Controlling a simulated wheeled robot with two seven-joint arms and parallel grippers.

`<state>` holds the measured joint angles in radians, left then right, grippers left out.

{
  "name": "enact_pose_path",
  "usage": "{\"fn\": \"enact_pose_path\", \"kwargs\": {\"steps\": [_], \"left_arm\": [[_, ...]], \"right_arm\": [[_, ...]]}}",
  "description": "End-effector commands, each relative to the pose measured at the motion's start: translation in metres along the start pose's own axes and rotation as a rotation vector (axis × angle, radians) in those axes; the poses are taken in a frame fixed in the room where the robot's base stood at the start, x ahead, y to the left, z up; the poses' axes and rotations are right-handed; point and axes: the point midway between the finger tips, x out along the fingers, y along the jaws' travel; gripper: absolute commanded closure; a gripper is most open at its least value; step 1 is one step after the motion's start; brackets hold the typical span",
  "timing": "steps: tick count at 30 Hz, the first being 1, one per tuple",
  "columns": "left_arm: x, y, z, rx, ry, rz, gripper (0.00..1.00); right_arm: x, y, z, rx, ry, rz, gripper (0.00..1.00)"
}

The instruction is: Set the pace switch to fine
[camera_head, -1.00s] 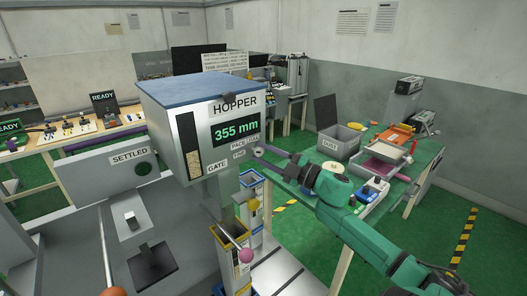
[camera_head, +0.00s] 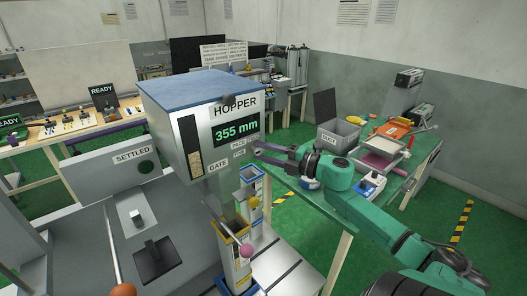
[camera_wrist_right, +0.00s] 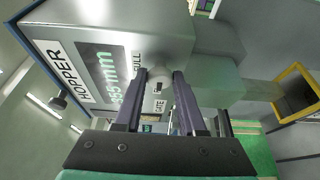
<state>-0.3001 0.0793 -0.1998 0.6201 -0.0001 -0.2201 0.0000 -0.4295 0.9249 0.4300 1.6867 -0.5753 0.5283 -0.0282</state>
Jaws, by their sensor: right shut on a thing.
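The grey hopper (camera_head: 190,120) has a blue lid and a green display reading 355 mm. Small pace labels (camera_head: 238,146) sit under the display at its right edge. My right gripper (camera_head: 259,150) reaches in from the right to that edge of the hopper. In the right wrist view the two dark fingers are closed around a small round grey pace switch (camera_wrist_right: 158,74) on the hopper face. A FULL label (camera_wrist_right: 137,63) and another small label lie close by. The fingers hide part of the switch, and I cannot tell its setting. My left gripper is not in view.
Below the hopper stand a yellow-rimmed column (camera_head: 233,236) and a pink ball knob (camera_head: 246,250). A SETTLED panel (camera_head: 110,165) is at left. The green table (camera_head: 318,190) with a grey dust bin (camera_head: 338,137) and trays is behind my right arm.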

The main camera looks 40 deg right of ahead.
Motion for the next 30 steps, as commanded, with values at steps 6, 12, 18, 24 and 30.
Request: {"fn": "enact_pose_path", "kwargs": {"steps": [6,12,18,24,30], "left_arm": [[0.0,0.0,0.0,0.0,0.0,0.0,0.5],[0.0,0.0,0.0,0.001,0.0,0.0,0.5],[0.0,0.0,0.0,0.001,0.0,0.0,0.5],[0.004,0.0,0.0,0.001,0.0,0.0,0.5],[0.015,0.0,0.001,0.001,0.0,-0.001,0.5]], "right_arm": [[0.0,-0.002,-0.001,-0.001,0.002,-0.004,1.0],[0.0,-0.002,-0.001,-0.001,0.001,-0.003,0.31],[0.0,-0.001,0.0,0.0,0.001,-0.001,0.31],[-0.011,-0.003,0.0,0.002,0.001,-0.001,0.31],[-0.06,-0.007,0.0,0.002,-0.003,-0.005,0.31]]}}
